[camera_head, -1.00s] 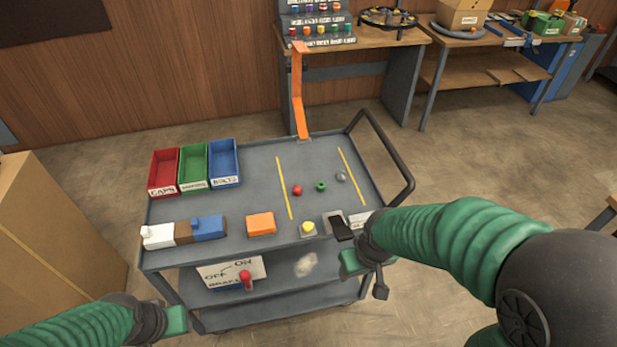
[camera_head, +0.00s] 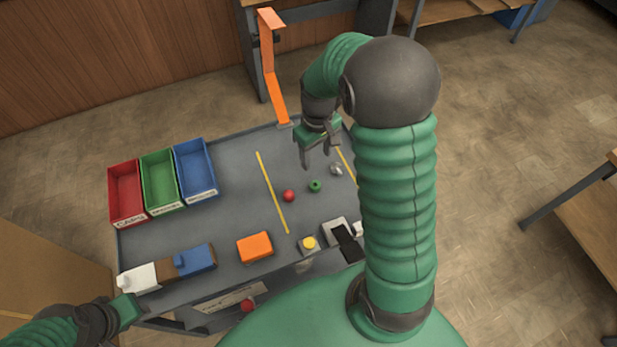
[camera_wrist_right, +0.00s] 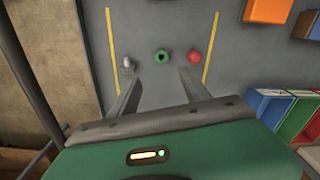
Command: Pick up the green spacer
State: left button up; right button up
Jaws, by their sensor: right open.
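The green spacer (camera_head: 315,186) is a small green ring on the grey cart top, between two yellow lines. It also shows in the right wrist view (camera_wrist_right: 163,57), just beyond and between the fingertips. My right gripper (camera_head: 318,160) is open and empty above the cart, at the far side of the spacer and apart from it. In the right wrist view its two fingers (camera_wrist_right: 160,78) are spread. My left gripper (camera_head: 128,310) is at the lower left, beside the cart's front left corner; its jaws are not clear.
A red piece (camera_head: 289,196) lies left of the spacer and a silver piece (camera_head: 337,169) lies right of it. Red (camera_head: 112,198), green (camera_head: 147,180) and blue (camera_head: 180,170) bins stand at the left. An orange strip (camera_head: 270,75) rises at the cart's far edge. An orange block (camera_head: 255,247) sits near the front.

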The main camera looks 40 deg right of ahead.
send_over(316, 183)
jog(key=s+a, duration=0.1)
notch_tip(316, 183, down, 4)
jog(key=f, duration=0.2)
jog(key=w+f, duration=0.1)
jog(key=f, duration=0.1)
jog(key=shift+w+a, duration=0.1)
jog(key=shift+a, duration=0.1)
jog(key=f, duration=0.4)
jog(key=s+d+f, duration=0.1)
jog(key=shift+f, duration=0.4)
jog(key=shift+w+a, duration=0.25)
jog(key=shift+c, duration=0.5)
jog(key=shift+s, duration=0.1)
jog(key=c, duration=0.5)
jog(key=shift+d, duration=0.15)
grip_shut()
pick_arm(q)
jog(key=shift+s+a, duration=0.15)
jog(key=shift+a, duration=0.25)
